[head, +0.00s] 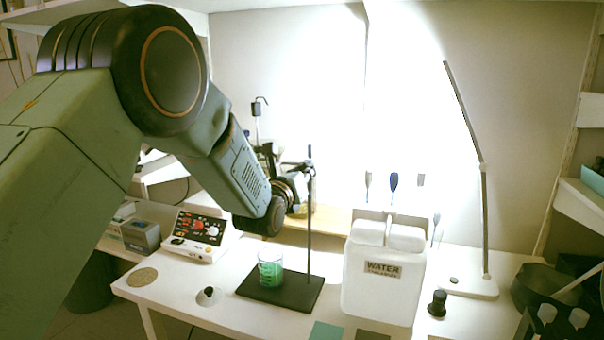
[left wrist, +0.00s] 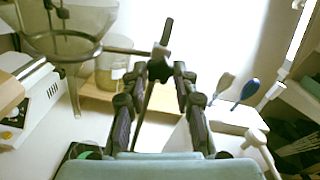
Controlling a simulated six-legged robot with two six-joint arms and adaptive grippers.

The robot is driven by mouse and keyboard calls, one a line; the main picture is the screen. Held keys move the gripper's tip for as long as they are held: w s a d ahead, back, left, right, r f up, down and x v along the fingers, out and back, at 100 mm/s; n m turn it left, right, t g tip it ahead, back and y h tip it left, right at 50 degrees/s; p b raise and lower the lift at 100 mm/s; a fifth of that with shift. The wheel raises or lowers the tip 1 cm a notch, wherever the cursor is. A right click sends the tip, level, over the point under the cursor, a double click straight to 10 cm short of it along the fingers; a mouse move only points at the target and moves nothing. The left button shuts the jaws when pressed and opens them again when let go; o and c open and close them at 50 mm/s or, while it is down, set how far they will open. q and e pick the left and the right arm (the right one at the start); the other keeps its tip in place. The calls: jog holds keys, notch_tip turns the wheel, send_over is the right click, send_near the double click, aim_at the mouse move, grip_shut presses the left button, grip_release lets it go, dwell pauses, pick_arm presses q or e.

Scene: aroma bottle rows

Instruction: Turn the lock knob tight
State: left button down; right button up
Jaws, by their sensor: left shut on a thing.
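The lab stand has a black base (head: 295,291) and an upright rod (head: 310,235) on the white table. In the left wrist view a dark clamp with the lock knob (left wrist: 160,70) sits on the rod. A ring holding a clear funnel (left wrist: 65,40) reaches left from it. My left gripper (left wrist: 160,75) is shut on the knob, with one finger on either side. In the head view my left gripper (head: 290,188) is beside the rod, and the arm hides much of the knob. My right gripper is not in view.
A glass beaker of green liquid (head: 270,270) stands on the base. A white water container (head: 384,275) is close on the right. A control device (head: 196,236) is at the left, and a lamp (head: 485,220) at the right. A small white-and-black item (head: 208,296) lies near the front edge.

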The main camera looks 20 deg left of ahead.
pick_arm(q)
jog(key=c, duration=1)
grip_release()
jog(key=shift+c, duration=0.2)
jog(key=s, duration=1.2)
jog(key=shift+a, duration=0.2)
